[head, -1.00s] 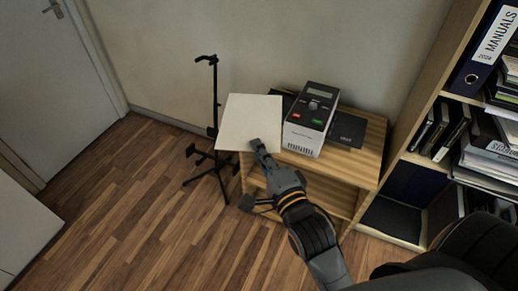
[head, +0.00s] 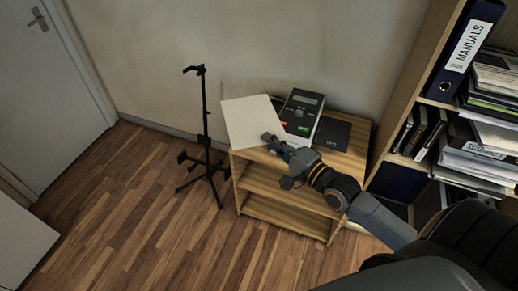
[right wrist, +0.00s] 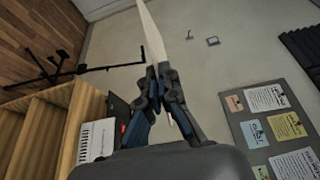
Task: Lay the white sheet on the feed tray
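The white sheet (head: 252,121) is flat and slightly turned, over the left part of the small wooden stand's top. My right gripper (head: 270,140) is shut on its near right corner. In the right wrist view the fingers (right wrist: 160,78) pinch the sheet (right wrist: 152,30), seen nearly edge-on. The grey and white machine (head: 302,117) with a display and green and red buttons stands just right of the sheet. A flat dark panel (head: 332,134) lies at its right side. The machine's left side is hidden behind the sheet, so I cannot tell whether the sheet touches a tray there. My left gripper is out of view.
The wooden stand (head: 285,197) has open shelves. A black tripod-like stand (head: 205,150) rises close to its left. A bookshelf (head: 408,110) with binders and papers is at the right. Wood floor (head: 130,220) is clear at the left.

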